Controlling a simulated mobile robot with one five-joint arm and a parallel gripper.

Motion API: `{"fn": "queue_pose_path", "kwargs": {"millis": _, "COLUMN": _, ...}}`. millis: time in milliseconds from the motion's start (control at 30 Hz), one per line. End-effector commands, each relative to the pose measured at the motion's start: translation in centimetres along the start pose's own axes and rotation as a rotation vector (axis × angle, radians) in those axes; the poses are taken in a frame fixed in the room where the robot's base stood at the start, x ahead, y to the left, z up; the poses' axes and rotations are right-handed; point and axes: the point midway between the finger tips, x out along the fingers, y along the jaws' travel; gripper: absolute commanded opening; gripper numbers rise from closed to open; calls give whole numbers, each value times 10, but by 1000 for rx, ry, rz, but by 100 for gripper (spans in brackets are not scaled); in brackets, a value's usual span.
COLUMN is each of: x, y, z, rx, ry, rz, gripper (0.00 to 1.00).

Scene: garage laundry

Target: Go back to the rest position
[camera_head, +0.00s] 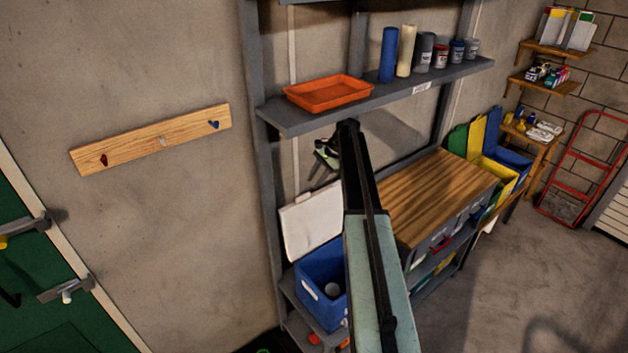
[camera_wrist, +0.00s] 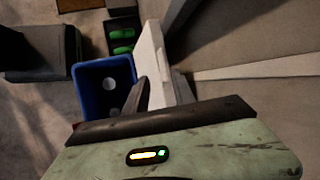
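My gripper (camera_head: 318,174) points down below the upper shelf, above the raised white lid (camera_head: 312,222) of a blue bin (camera_head: 315,305). In the wrist view, its two dark fingers (camera_wrist: 158,88) stand apart. The white lid (camera_wrist: 152,50) appears between them, seen on edge. In the head view the fingertips look just above the lid's top edge; whether they touch it I cannot tell. The gripper seems empty. The blue bin (camera_wrist: 84,98) is open, with pale round things inside. My arm hides part of the bin's right side.
A wooden worktop (camera_head: 430,200) lies to the right. A peg rail (camera_head: 150,140) is on the left wall.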

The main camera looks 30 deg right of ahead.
Motion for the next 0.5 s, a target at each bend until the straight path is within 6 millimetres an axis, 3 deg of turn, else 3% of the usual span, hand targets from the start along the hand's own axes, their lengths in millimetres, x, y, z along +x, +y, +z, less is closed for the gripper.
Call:
{"fn": "queue_pose_path", "kwargs": {"millis": 300, "x": 8, "y": -3, "z": 4, "rx": -8, "ry": -2, "rz": 3, "gripper": 31}}
{"fn": "queue_pose_path", "kwargs": {"millis": 367, "x": 26, "y": -9, "z": 15, "rx": -28, "ry": -9, "rz": 11, "gripper": 31}}
{"fn": "queue_pose_path", "kwargs": {"millis": 433, "x": 59, "y": -20, "z": 40, "rx": -69, "ry": -21, "rz": 28, "gripper": 31}}
{"fn": "queue_pose_path", "kwargs": {"millis": 500, "x": 96, "y": -19, "z": 79, "rx": -118, "ry": -33, "rz": 51, "gripper": 31}}
